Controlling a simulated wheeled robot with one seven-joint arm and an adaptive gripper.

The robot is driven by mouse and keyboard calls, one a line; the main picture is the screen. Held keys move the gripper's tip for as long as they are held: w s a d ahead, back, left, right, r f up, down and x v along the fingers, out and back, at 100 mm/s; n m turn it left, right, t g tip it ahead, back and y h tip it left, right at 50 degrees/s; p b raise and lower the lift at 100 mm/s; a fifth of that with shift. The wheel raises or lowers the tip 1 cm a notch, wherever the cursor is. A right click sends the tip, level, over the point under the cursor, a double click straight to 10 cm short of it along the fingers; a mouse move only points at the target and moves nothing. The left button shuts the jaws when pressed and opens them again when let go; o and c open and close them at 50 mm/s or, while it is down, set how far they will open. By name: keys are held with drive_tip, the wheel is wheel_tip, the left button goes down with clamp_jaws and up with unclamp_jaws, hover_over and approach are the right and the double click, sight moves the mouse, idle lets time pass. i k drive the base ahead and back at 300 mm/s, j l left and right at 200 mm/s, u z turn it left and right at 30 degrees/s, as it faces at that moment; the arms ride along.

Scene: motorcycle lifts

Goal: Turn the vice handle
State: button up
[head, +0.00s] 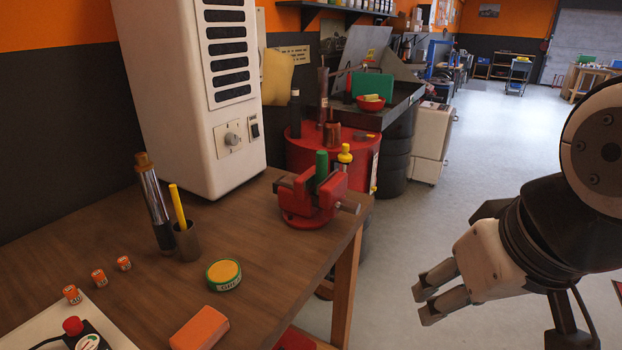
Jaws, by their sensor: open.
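A red bench vice (306,203) stands at the right end of the wooden workbench, near its corner. A thin grey metal bar, the vice handle (349,207), shows at the vice's right side, by the bench edge. A green cylinder (321,167) stands upright at the vice jaws; I cannot tell whether it is clamped or behind them. My gripper (423,302) is at the lower right, over the floor beyond the bench edge. Its two fingers point left and stand apart, with nothing between them. It is clear of the vice and lower in the picture.
The workbench (262,242) carries a yellow-topped round tin (223,275), an orange block (200,328), a cup with a yellow stick (187,241) and a metal cylinder (155,208). A white cabinet (190,90) stands behind. A red drum (310,152) is past the vice. Floor to the right is free.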

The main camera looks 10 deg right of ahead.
sight(351, 207)
drive_tip(key=i+l, duration=0.2)
drive_tip(key=i, duration=0.15)
drive_tip(key=i+l+z, duration=0.1)
drive_tip(key=i, duration=0.25)
drive_tip(key=i+l, duration=0.2)
drive_tip(key=i, duration=0.15)
